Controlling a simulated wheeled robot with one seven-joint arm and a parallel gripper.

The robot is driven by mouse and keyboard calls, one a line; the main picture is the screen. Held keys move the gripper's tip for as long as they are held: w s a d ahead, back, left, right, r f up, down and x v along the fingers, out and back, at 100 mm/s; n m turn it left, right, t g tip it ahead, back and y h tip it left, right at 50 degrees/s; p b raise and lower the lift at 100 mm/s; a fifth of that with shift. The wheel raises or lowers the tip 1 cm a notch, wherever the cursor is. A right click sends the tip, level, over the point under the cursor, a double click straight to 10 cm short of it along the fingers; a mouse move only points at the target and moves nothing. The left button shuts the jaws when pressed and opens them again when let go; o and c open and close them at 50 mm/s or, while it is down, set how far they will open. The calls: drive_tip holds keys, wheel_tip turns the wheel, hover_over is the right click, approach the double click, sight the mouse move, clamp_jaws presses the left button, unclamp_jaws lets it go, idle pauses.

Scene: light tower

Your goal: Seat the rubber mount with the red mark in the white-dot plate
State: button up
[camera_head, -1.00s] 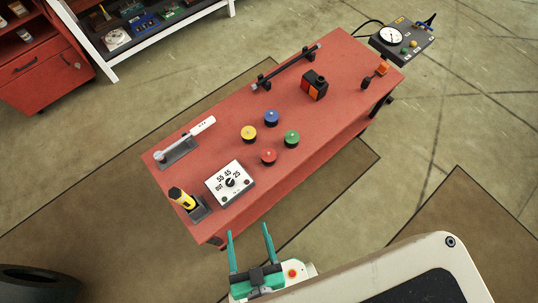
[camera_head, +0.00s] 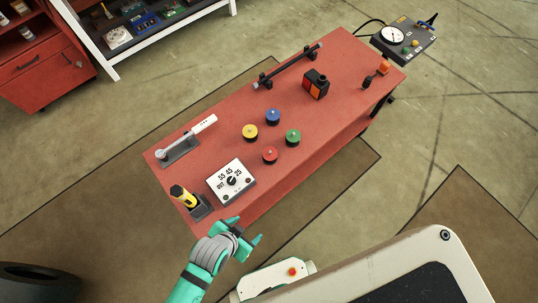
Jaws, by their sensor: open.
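The round mount with the red top (camera_head: 270,155) stands on the red bench (camera_head: 335,125), at the front of a cluster with yellow (camera_head: 250,131), blue (camera_head: 272,116) and green (camera_head: 292,137) ones. Each has a dark base and a small pale spot on top. I cannot make out a plate with a white dot for certain. My gripper (camera_head: 249,228) is open and empty, by the bench's near edge, below the white dial box and well apart from the red mount.
A white dial box (camera_head: 231,181), a yellow-handled tool in a holder (camera_head: 183,196) and a wrench-like tool (camera_head: 190,138) stand on the left. A bar on supports (camera_head: 287,67), an orange-black block (camera_head: 316,84) and a gauge box (camera_head: 402,39) are farther back. The right front of the bench is clear.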

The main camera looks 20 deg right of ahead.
drive_tip(key=d+m+g, duration=0.1)
wheel_tip(320, 180, up, 9)
drive_tip(key=m+g+y, duration=0.2)
drive_tip(key=m+y, duration=0.2)
drive_tip(key=m, duration=1.5)
hover_over(270, 151)
drive_tip(key=shift+s+d+f, duration=0.1)
drive_tip(key=shift+d+m, duration=0.15)
drive_tip(key=shift+m, duration=0.15)
drive_tip(key=f, duration=1)
drive_tip(key=shift+a+f, duration=0.25)
drive_tip(key=shift+f, duration=0.05)
drive_tip(key=c, duration=1.3)
